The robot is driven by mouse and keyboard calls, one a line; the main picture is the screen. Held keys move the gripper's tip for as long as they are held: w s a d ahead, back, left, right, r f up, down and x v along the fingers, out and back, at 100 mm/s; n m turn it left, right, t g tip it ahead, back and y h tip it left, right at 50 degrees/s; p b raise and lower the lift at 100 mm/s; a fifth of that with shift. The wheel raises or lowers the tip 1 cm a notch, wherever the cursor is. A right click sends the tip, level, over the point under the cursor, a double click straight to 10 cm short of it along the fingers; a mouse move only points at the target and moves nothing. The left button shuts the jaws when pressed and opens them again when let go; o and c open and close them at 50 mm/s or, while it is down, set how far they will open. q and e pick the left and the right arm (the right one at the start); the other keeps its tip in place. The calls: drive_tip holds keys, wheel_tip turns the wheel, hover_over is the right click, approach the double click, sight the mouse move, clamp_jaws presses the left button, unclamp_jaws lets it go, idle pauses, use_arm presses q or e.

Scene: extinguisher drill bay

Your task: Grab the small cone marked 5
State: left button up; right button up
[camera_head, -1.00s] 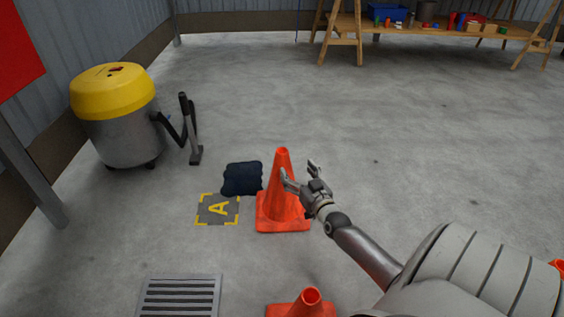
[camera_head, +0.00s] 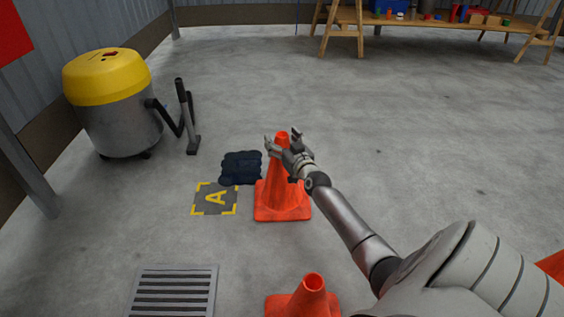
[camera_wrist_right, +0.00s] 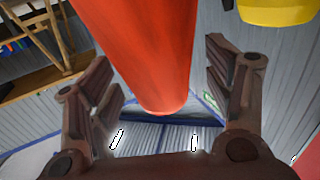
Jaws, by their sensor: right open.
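An orange cone (camera_head: 281,200) stands upright on the floor, right of the yellow A marking. No number shows on it in the head view. My right gripper (camera_head: 281,140) is open at the cone's upper part, with its fingers on either side near the tip. In the right wrist view the cone (camera_wrist_right: 140,50) comes down between the two open fingers (camera_wrist_right: 160,95), its rounded tip towards the palm; the fingers look apart from it. A second orange cone (camera_head: 308,298) stands nearer, cut off by the bottom edge. My left gripper is not in view.
A yellow-topped vacuum (camera_head: 118,115) stands at left, a floor grate (camera_head: 172,292) at lower left. A wooden workbench (camera_head: 430,20) is at the back. Part of another orange object (camera_head: 552,266) shows at right.

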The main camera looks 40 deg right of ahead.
drive_tip(key=shift+w, duration=0.1)
clamp_jaws()
drive_tip(key=shift+r, duration=0.15)
idle(0.3)
